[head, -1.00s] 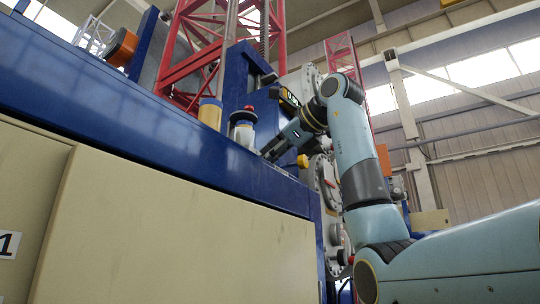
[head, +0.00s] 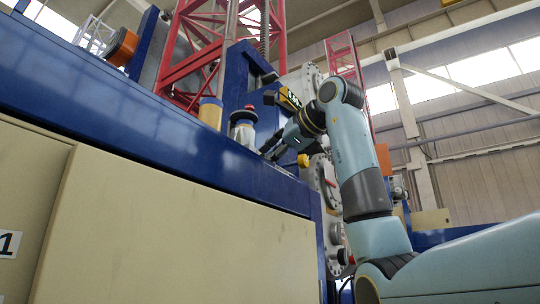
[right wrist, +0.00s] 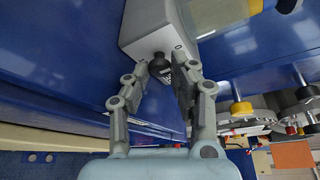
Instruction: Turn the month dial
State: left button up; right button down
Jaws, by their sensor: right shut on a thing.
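The dial (right wrist: 158,66) is a small dark knob with pale marks on the face of a grey box (right wrist: 160,28) in the right wrist view. My right gripper (right wrist: 161,70) has its two fingers on either side of the knob, shut on it. The fingers hide part of the knob. In the head view my right gripper (head: 272,150) is at the top edge of the blue machine, but the knob cannot be made out there. My left gripper is not in view.
A blue ledge (head: 150,120) runs over cream panels (head: 180,220). A white cylinder with a red top (head: 243,127) and a yellow-and-blue cylinder (head: 211,113) stand close to the gripper. A yellow knob (head: 303,160) sits just to its right.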

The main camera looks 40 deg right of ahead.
jog(key=c, duration=1.1)
grip_release()
jog(key=shift+s+d+r, duration=0.1)
jog(key=shift+s+r, duration=0.15)
jog(key=shift+s, duration=1.05)
jog(key=shift+s+r, duration=0.2)
jog(key=shift+s, duration=1.1)
jog(key=shift+s+d+r, duration=0.1)
jog(key=shift+s+r, duration=0.15)
jog(key=shift+s, duration=1.05)
